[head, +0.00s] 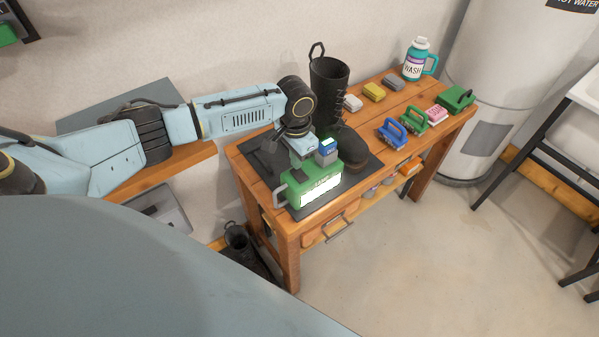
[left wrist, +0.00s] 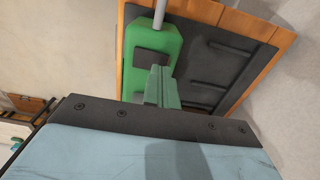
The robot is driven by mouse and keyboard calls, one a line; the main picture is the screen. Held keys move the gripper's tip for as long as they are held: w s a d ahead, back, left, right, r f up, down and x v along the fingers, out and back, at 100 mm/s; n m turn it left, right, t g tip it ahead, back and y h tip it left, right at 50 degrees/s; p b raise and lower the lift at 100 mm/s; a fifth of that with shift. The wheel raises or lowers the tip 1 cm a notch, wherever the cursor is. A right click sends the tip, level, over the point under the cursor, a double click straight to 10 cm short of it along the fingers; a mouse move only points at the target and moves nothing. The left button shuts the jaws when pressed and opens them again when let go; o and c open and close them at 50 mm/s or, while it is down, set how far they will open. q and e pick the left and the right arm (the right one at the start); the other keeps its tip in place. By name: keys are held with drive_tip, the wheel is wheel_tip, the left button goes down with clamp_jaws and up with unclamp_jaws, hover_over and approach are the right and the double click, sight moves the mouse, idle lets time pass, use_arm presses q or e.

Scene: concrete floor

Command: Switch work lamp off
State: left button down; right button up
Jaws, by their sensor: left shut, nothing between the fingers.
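The work lamp (head: 296,190) is a green box with a grey handle, standing near the front left corner of the wooden bench. Its front panel (head: 320,191) glows bright white, so it is lit. In the left wrist view the lamp (left wrist: 135,72) shows its green body, the grey handle bar and a dark square patch (left wrist: 150,63). My left gripper (head: 304,158) points down just above the lamp's top. Its closed fingers (left wrist: 164,88) are by the dark patch in the left wrist view; contact cannot be told. My right gripper is out of view.
A dark mat (head: 350,187) lies under the lamp, with a tall black boot (head: 328,90) close behind. Brushes, including a blue one (head: 391,133), sponges and a wash bottle (head: 414,62) stand farther right. A water tank (head: 497,80) is beyond the bench.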

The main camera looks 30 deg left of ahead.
use_arm(q)
drive_tip(key=shift+f+b, duration=0.4)
drive_tip(key=shift+f, duration=0.55)
idle(0.9)
wheel_tip(320, 180, up, 7)
drive_tip(key=p, duration=0.8)
drive_tip(key=shift+r+p, duration=0.1)
drive_tip(key=shift+p, duration=0.25)
